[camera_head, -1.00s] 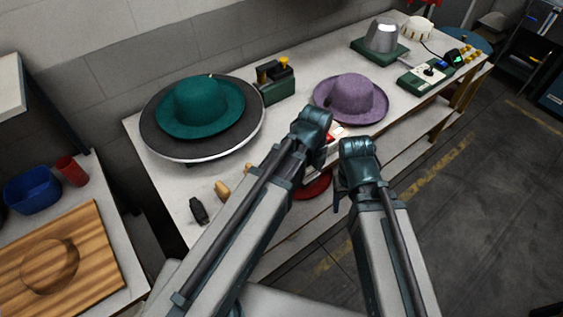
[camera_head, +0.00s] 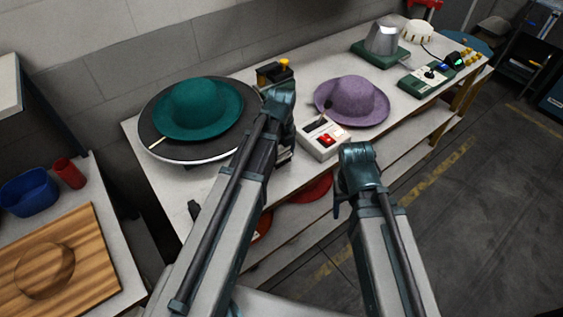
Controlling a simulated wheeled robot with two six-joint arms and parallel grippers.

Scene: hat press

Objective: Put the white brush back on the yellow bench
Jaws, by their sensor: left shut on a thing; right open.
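My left gripper (camera_head: 284,157) hangs over the long white-topped bench (camera_head: 215,176), between the teal hat and the switch box. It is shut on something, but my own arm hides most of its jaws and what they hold. I cannot make out the white brush clearly in the head view. The long bench has yellowish legs (camera_head: 460,94); I cannot tell if it is the yellow bench. My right gripper (camera_head: 341,206) is open in front of the bench's near edge, its fingers mostly hidden behind the wrist.
A teal hat (camera_head: 199,107) sits on a dark disc (camera_head: 153,125). A white box with a red switch (camera_head: 322,138) stands beside a purple hat (camera_head: 352,100). Metal press gear (camera_head: 383,40) is farther back. A wooden board (camera_head: 95,245) lies on the left table.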

